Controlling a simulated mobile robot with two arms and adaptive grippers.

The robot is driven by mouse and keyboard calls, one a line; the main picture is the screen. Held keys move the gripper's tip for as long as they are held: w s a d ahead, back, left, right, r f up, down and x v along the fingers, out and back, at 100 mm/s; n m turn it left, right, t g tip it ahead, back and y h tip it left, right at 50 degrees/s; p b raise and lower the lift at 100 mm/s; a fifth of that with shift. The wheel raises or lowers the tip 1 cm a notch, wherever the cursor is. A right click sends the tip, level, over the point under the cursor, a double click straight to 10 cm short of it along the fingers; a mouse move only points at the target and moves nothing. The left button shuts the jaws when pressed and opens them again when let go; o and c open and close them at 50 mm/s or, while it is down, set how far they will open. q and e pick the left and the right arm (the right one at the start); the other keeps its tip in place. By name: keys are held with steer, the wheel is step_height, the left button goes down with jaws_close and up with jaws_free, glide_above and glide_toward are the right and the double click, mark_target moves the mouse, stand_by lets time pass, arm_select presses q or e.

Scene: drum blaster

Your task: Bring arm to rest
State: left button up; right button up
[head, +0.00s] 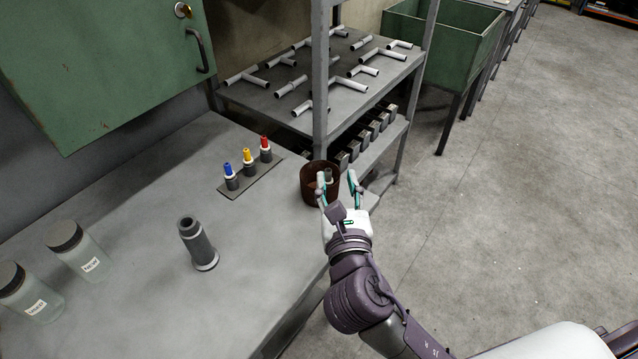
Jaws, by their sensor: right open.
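My right gripper (338,181) is open, at the right edge of the grey workbench (125,260), with its arm coming in from the lower right. Its left finger overlaps a brown, rusty cup (308,188) in the picture, and its right finger is to the right of the cup. I cannot tell whether the fingers touch it. A dark grey piece shows inside the cup's mouth, partly hidden by the finger. My left gripper is out of view.
A grey nozzle-like part (197,245) stands on the bench. Blue, yellow and red tipped pieces stand on a small plate (262,178). Two labelled jars (82,262) are at left. A shelf (335,95) with pipe fittings is behind; a green cabinet (100,60) hangs above.

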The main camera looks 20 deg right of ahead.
stand_by(0.3)
steer(key=s+d+f+m+g, duration=0.3)
steer(key=s+f+m+g, duration=0.1)
steer(key=f+m, duration=0.4)
steer(key=s+d+f+m+g, duration=0.35)
steer(key=f+m, duration=0.25)
steer(key=m, duration=0.4)
steer(key=s+f+m+g+y, duration=0.2)
steer(key=s+f+m+g, duration=0.15)
steer(key=s+m, duration=0.35)
steer(key=s+f+m+g+y, duration=0.1)
steer(key=s+f+m+g, duration=0.25)
steer(key=s+m, duration=0.35)
step_height(320, 180, down, 23)
steer(key=a+p, duration=0.1)
steer(key=p, duration=0.1)
steer(key=s+d+f+g, duration=0.2)
steer(key=s+d+f, duration=0.1)
steer(key=s+f, duration=1.4)
steer(key=shift+s+p, duration=0.3)
steer(key=shift+p, duration=0.1)
